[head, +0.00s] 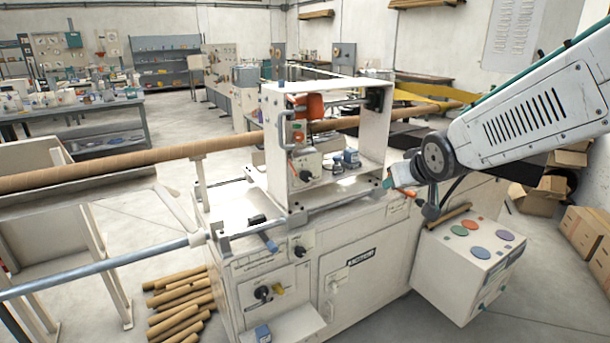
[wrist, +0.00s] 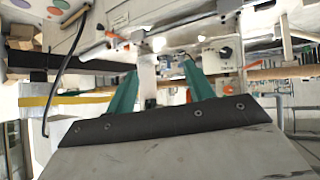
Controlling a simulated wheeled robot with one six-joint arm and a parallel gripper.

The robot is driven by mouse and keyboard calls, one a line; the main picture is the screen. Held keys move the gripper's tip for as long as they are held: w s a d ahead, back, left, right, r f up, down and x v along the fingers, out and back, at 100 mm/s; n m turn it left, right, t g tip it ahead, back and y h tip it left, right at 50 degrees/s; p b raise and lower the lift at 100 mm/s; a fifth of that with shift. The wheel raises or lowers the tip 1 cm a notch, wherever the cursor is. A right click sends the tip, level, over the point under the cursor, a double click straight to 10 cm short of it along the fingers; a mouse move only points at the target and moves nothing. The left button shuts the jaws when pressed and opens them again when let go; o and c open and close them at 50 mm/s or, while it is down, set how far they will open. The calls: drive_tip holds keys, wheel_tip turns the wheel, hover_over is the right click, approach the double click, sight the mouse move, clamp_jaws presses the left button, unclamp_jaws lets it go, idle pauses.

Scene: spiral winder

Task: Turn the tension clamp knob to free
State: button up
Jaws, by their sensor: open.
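Several dark knobs show on the white winder. One sits on the small panel of the upper housing (head: 305,175), one on the cabinet front (head: 299,250), and one on the lower left panel (head: 263,293). Their labels are too small to read, so I cannot tell which is the tension clamp knob. In the wrist view a dark knob (wrist: 226,53) on a white plate lies beyond and right of my fingers. My gripper (head: 391,182) is right of the upper housing, apart from the knobs. In the wrist view its two teal fingers (wrist: 160,75) are open with nothing held between them.
A long brown tube (head: 130,162) crosses the winder, with a metal rail (head: 95,268) below it at left. A white box with coloured discs (head: 478,243) stands right of the cabinet. Cardboard tubes (head: 182,305) lie on the floor. Cartons (head: 587,232) stand at far right.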

drive_tip(key=w+a+f+n+t+y, duration=0.2)
drive_tip(key=w+a+f+t+y, duration=0.15)
drive_tip(key=w+a, duration=0.65)
drive_tip(key=n+t+y, duration=0.1)
drive_tip(key=n+y, duration=0.2)
drive_tip(key=y, duration=0.2)
approach(308, 177)
drive_tip(key=x, duration=0.4)
drive_tip(key=shift+w+a, duration=0.1)
drive_tip(key=shift+w, duration=0.1)
drive_tip(key=shift+w+a, duration=0.2)
drive_tip(key=x, duration=0.7)
drive_tip(key=shift+w+r, duration=0.1)
drive_tip(key=shift+w, duration=0.05)
drive_tip(key=c, duration=1)
